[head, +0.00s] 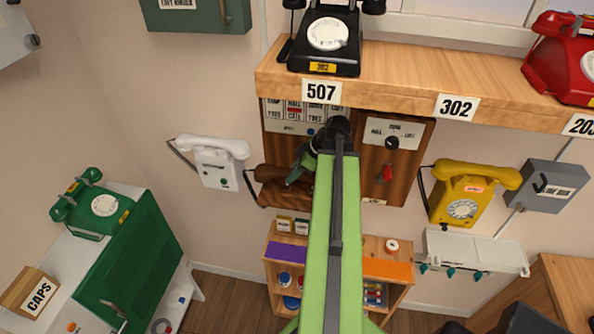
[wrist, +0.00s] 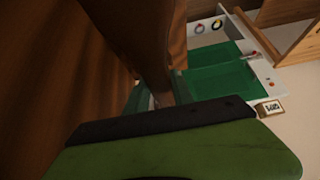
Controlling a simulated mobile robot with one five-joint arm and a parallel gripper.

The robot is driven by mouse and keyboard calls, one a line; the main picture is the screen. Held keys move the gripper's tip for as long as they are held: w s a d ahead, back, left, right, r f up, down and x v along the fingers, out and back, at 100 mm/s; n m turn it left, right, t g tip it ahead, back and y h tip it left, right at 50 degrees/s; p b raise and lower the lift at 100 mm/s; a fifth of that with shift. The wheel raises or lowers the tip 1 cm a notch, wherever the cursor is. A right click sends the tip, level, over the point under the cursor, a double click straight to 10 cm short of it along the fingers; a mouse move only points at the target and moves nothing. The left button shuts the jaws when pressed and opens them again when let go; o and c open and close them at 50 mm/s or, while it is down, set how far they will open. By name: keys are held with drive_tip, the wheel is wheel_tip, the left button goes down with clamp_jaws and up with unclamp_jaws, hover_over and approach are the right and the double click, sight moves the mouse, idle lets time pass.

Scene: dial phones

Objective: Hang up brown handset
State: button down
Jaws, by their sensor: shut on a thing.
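The brown handset (head: 270,174) is in the head view at the wooden wall panel (head: 283,134), left of my arm. Its right part is hidden behind my gripper. My gripper (head: 302,168) is shut on the handset. In the wrist view, the brown handset (wrist: 140,40) shows large and dark beyond the green jaw with its black pad. The handset's cradle cannot be made out, and I cannot tell whether the handset touches the panel.
A white wall phone (head: 217,163) hangs left of the panel, and a yellow one (head: 462,193) hangs to the right. A wooden shelf (head: 400,78) with black and red phones juts out above. A small bookcase (head: 283,262) stands below. A green phone (head: 97,205) sits at left.

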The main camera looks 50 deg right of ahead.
drive_tip(key=shift+s+d+f, duration=0.1)
drive_tip(key=shift+d+f, duration=0.05)
drive_tip(key=shift+d, duration=0.3)
drive_tip(key=shift+s+d, duration=0.25)
drive_tip(key=shift+s, duration=0.15)
drive_tip(key=shift+f+b, duration=0.9)
drive_tip(key=shift+b, duration=0.2)
drive_tip(key=shift+w+d+f+b, duration=0.1)
drive_tip(key=shift+d+f+b, duration=0.25)
drive_tip(key=shift+f, duration=0.15)
drive_tip(key=shift+a+r, duration=0.1)
